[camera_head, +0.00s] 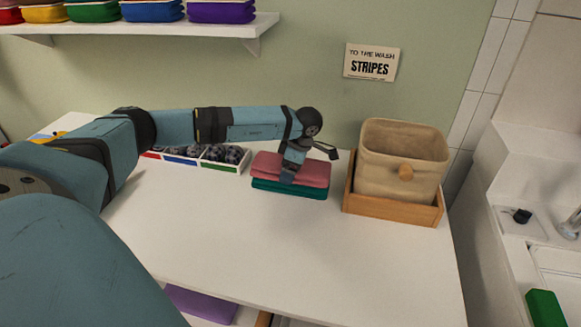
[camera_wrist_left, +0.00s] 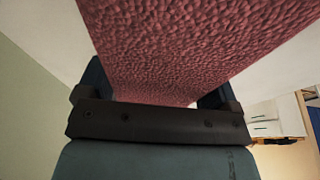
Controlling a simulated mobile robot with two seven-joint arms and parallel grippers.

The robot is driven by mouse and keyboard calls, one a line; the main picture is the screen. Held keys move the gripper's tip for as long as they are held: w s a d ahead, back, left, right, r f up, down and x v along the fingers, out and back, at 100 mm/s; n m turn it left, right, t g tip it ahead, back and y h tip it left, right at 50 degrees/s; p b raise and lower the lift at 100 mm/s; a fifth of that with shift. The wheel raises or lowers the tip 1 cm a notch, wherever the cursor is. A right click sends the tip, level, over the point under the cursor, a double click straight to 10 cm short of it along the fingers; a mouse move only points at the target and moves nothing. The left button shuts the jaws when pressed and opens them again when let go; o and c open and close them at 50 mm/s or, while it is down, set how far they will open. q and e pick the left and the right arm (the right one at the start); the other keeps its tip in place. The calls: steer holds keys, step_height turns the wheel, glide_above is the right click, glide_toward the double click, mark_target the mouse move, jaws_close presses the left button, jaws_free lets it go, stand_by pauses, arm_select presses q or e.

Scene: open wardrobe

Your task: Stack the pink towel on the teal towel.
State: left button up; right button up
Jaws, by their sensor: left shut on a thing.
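The folded pink towel (camera_head: 308,168) lies directly over the folded teal towel (camera_head: 290,188) on the white table; they look roughly lined up. I cannot tell whether the pink towel's full weight rests on the teal one. In the left wrist view the pink towel (camera_wrist_left: 190,45) fills the space between the fingers of my left gripper (camera_wrist_left: 152,92). The teal towel is hidden in that view. My right gripper is not in view.
A beige fabric bin (camera_head: 400,155) stands in a wooden tray (camera_head: 392,207) to the right of the towels. A divided box (camera_head: 222,168) with dark rolled items is to the left. The white table (camera_head: 330,250) is clear in front. A shelf (camera_head: 150,26) with colored folded towels is above.

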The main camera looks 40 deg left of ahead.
arm_select(q)
steer(key=shift+f, duration=0.2)
steer(key=o, duration=0.8)
steer(key=shift+r, duration=0.1)
step_height(320, 180, up, 9)
steer(key=p, duration=0.5)
steer(key=shift+p, duration=0.4)
stand_by(0.3)
